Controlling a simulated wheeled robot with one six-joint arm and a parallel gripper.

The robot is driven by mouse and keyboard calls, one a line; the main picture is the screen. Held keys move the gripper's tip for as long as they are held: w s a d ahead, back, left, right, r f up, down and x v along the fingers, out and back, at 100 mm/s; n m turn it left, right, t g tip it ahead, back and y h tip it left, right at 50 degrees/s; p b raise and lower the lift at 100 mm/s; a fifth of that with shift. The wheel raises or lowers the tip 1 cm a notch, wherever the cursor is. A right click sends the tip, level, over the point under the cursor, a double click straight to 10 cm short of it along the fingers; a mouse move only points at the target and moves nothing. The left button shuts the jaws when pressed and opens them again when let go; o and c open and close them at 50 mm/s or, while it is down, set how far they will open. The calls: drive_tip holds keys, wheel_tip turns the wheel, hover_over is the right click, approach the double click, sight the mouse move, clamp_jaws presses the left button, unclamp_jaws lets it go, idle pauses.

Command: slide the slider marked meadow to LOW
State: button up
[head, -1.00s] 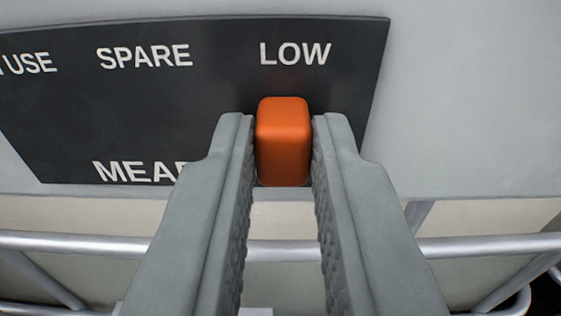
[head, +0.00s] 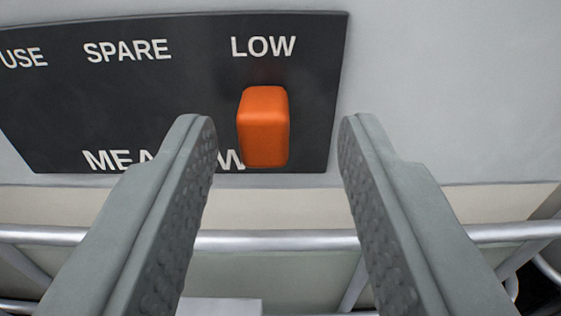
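The orange slider knob (head: 264,127) stands on a dark label panel (head: 200,85), directly below the word LOW (head: 263,46). The word at the panel's lower edge reads ME...W, its middle hidden behind my left finger; a second earlier view shows MEAD. My gripper (head: 278,135) is open, with one finger on each side of the knob and a gap to both. The gap on the right is wider than on the left. The gripper holds nothing.
SPARE (head: 127,50) and a partly cut-off USE label lie left of LOW on the panel. A pale grey wall (head: 450,90) surrounds the panel. A metal rail (head: 275,240) runs across below it.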

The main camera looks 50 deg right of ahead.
drive_tip(key=v, duration=1.6)
drive_tip(key=shift+a, duration=0.2)
drive_tip(key=shift+s, duration=0.15)
drive_tip(key=s+a+f+n+t+y, duration=0.1)
drive_tip(key=s+a+f+n+y, duration=0.2)
drive_tip(key=s+f, duration=0.3)
drive_tip(key=s+a+f+n+t+y, duration=0.2)
drive_tip(key=s+a+f+n+y, duration=0.1)
drive_tip(key=f, duration=1)
drive_tip(key=s+a+f+n+t+y, duration=0.1)
drive_tip(key=s+a+f+n+y, duration=0.2)
drive_tip(key=s+f+y, duration=0.3)
drive_tip(key=s+a+f, duration=0.1)
drive_tip(key=s+f, duration=0.2)
drive_tip(key=s, duration=0.1)
drive_tip(key=shift+a+f+t+y, duration=0.25)
drive_tip(key=shift+f+t+y, duration=0.05)
drive_tip(key=shift+f+y, duration=0.1)
